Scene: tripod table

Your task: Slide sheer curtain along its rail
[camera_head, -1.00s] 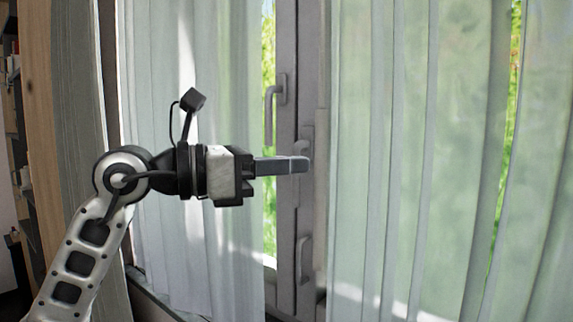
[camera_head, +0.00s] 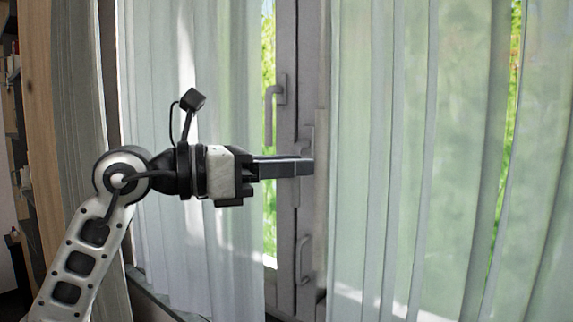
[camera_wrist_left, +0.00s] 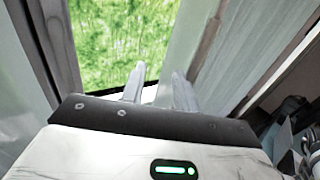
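The sheer curtain hangs as pale, translucent folds, with a left panel (camera_head: 225,80) and a wider right panel (camera_head: 400,180) in the head view. A gap between them shows the window frame. My left gripper (camera_head: 312,167) points right across this gap, in front of the frame, its tips close to the right panel's left edge. Pale hanging folds (camera_wrist_left: 225,55) show right of the fingers there. The rail is out of view. My right gripper is not in view.
The grey window frame (camera_head: 286,210) carries handles (camera_head: 275,95) close behind my left gripper. A thicker grey drape (camera_head: 82,130) hangs at far left beside a wooden shelf side (camera_head: 41,120). The sill (camera_head: 150,300) runs along the lower left.

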